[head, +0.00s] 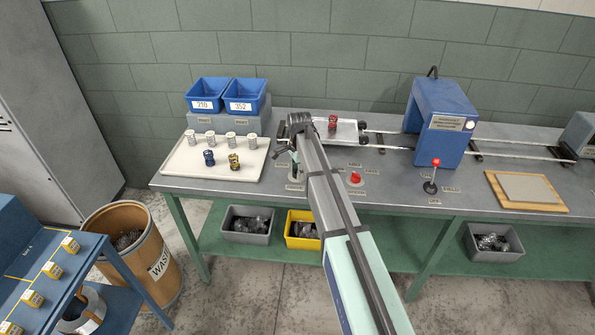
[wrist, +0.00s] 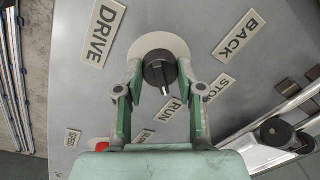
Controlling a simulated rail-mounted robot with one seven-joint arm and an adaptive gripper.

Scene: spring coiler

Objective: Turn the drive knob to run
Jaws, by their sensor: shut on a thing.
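The drive knob (wrist: 158,72) is a black round knob on a pale disc in the wrist view. Its white pointer mark faces down the picture, toward the RUN label (wrist: 173,111). The STOP label (wrist: 217,88) and BACK label (wrist: 239,37) lie to the right, and the DRIVE label (wrist: 103,34) to the upper left. My gripper (wrist: 161,76) has one finger on each side of the knob and is shut on it. In the head view my gripper (head: 294,166) reaches down to the bench top, and my arm partly hides this spot.
A red button (head: 355,178) stands right of my gripper. A red-topped lever (head: 432,178) and blue machine housing (head: 441,120) are farther right. A white tray (head: 185,172) with cans and coils lies to the left. Blue bins (head: 243,96) stand behind it.

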